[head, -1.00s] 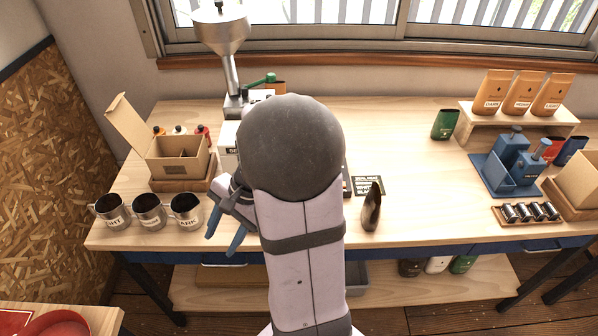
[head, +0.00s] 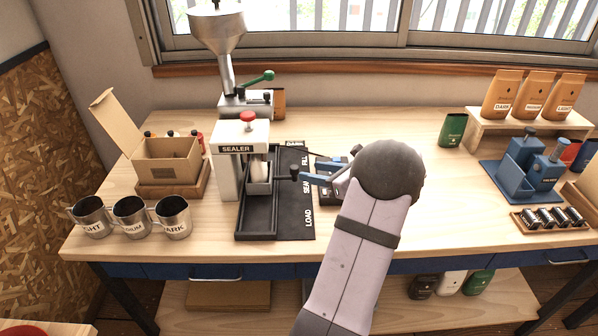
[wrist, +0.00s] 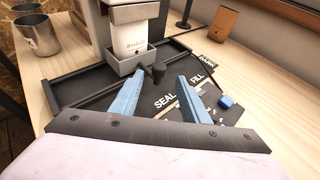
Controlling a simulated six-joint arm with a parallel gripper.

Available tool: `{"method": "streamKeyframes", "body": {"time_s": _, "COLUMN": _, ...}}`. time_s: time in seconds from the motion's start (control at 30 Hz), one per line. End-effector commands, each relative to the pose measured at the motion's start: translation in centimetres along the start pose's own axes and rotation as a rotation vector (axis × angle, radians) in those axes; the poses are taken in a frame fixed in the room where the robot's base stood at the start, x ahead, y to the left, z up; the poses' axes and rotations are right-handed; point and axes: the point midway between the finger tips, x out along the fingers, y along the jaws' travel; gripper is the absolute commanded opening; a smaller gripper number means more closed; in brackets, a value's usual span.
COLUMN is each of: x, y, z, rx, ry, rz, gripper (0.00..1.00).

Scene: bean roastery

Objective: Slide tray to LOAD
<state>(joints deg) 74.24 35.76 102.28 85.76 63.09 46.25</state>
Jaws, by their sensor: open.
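The tray (head: 259,188) is a small grey box that sits in a long black track (head: 262,222) beneath the white sealer (head: 240,150). It holds an upright pale bag (wrist: 134,45). A dark knob (head: 293,174) sticks out from the tray's right side, about level with the upper end of the SEAL marking on the black strip (head: 298,225). My gripper (head: 309,171) is open and empty, right of the knob. In the wrist view the knob (wrist: 157,73) shows between the fingertips; contact cannot be told.
Several metal cups (head: 131,217) stand left of the track, with an open cardboard box (head: 168,160) behind them. A hopper machine (head: 245,100) with a green lever stands behind the sealer. A blue caddy (head: 522,165) is far right. The near end of the track is clear.

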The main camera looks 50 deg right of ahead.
Motion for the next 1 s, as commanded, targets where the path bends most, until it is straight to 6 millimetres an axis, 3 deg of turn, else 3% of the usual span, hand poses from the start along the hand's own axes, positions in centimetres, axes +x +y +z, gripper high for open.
{"method": "streamKeyframes", "body": {"time_s": 0.5, "x": 5.9, "y": 0.2, "z": 0.1, "rx": -0.003, "ry": 0.003, "rz": 0.005, "gripper": 0.42}}
{"method": "streamKeyframes", "body": {"time_s": 0.97, "x": 7.0, "y": 0.1, "z": 0.0, "rx": -0.003, "ry": 0.002, "rz": 0.002, "gripper": 0.42}}
{"method": "streamKeyframes", "body": {"time_s": 1.0, "x": 7.0, "y": 0.1, "z": 0.0, "rx": -0.003, "ry": 0.002, "rz": 0.002, "gripper": 0.32}}
